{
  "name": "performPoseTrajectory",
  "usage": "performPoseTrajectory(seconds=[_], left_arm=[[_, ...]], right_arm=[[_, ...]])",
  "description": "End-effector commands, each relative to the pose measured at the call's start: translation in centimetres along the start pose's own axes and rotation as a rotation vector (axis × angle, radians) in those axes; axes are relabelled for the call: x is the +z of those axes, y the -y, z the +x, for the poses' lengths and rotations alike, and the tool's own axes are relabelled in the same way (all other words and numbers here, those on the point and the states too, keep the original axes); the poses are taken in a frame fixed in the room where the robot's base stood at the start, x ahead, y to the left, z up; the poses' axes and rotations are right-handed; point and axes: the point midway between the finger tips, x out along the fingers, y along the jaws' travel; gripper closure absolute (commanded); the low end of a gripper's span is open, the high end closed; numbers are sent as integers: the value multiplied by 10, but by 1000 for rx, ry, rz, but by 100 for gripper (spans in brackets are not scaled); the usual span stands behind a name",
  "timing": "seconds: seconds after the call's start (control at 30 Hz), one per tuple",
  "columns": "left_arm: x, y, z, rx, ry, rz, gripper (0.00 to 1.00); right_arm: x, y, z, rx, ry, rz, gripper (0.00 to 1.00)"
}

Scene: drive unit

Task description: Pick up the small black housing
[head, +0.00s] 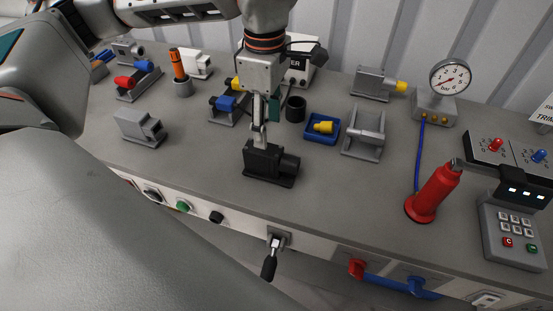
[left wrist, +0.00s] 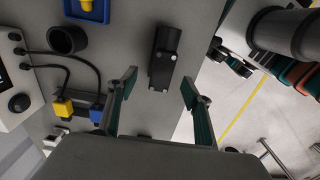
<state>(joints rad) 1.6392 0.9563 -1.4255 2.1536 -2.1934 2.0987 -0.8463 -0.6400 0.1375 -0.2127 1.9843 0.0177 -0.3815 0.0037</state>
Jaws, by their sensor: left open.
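The small black housing (head: 271,166) lies on the grey bench near its front edge, below my left gripper in the head view. My left gripper (head: 259,138) points down with its fingers close above and behind the housing; whether they touch it is hard to tell there. In the left wrist view the housing (left wrist: 163,57) lies beyond the two spread fingertips, in line with the gap of the open, empty left gripper (left wrist: 160,85). My right gripper is in neither view.
A black cup (head: 296,109) and a blue tray (head: 322,128) with a yellow part stand behind the housing. A grey bracket (head: 364,134) is to the right, a grey housing (head: 140,127) to the left. Bench around the housing is clear.

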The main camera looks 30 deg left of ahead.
Motion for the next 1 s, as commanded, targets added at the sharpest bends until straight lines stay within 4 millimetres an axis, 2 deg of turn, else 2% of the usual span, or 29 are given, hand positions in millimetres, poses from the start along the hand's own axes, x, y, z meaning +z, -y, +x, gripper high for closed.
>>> performPoseTrajectory(seconds=[0.1, 0.37, 0.63, 0.97, 1.0], left_arm=[[0, 1, 12, -6, -1, 0, 50], [-1, 2, 37, -4, 0, 1, 50], [-2, 5, 74, -5, 0, 1, 50], [-2, 4, 79, -1, 1, 1, 50], [-2, 4, 79, -1, 1, 1, 60]], right_arm=[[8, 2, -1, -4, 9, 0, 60], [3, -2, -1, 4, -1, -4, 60], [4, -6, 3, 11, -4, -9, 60], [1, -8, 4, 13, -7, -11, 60], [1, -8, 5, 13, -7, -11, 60]])
